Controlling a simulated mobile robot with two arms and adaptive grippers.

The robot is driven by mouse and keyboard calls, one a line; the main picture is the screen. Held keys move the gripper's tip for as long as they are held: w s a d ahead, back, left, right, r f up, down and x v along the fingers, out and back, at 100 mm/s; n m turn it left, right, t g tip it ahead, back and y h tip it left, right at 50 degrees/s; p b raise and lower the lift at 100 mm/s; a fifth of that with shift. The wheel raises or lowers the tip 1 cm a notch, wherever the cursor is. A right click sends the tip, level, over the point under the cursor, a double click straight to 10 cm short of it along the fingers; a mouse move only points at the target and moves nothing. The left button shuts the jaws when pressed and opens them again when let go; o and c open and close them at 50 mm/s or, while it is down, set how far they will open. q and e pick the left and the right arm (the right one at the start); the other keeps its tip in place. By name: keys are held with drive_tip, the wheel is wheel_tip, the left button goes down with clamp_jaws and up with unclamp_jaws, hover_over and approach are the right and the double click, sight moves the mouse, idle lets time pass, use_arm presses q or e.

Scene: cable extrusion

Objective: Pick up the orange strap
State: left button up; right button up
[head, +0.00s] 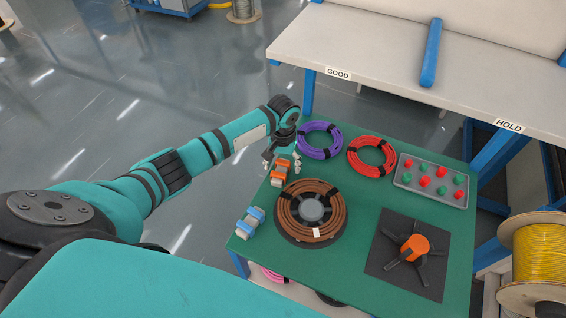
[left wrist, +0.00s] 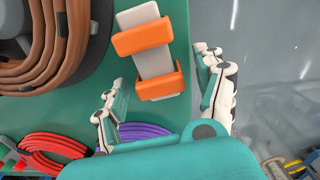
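The orange strap (head: 277,178) lies at the left edge of the green table, a pale flat piece with two orange bands. It also shows in the left wrist view (left wrist: 142,40), at top centre. My left gripper (head: 282,163) is above the far end of the strap. In the left wrist view, its fingers (left wrist: 160,72) are spread apart, one toward each side of the strap, with nothing held. I cannot tell whether a finger touches the strap. My right gripper is out of view.
A brown cable coil (head: 328,198) on a dark reel is close to the strap's right. A blue strap (head: 251,221) lies nearer. Purple (head: 320,154) and red coils (head: 372,170) lie behind. A peg tray (head: 400,182) and orange-hubbed device (head: 414,246) are right.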

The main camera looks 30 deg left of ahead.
use_arm(q)
drive_tip(key=c, duration=0.8)
drive_tip(key=shift+c, duration=0.2)
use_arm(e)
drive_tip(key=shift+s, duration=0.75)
use_arm(q)
drive_tip(key=shift+r, duration=0.1)
drive_tip(key=shift+r, duration=0.6)
wheel_tip(320, 180, up, 6)
drive_tip(key=shift+f, duration=0.25)
drive_tip(key=s, duration=0.6)
drive_tip(key=s+b, duration=0.1)
drive_tip(key=s, duration=0.5)
drive_tip(key=s+d, duration=0.1)
drive_tip(key=s, duration=0.5)
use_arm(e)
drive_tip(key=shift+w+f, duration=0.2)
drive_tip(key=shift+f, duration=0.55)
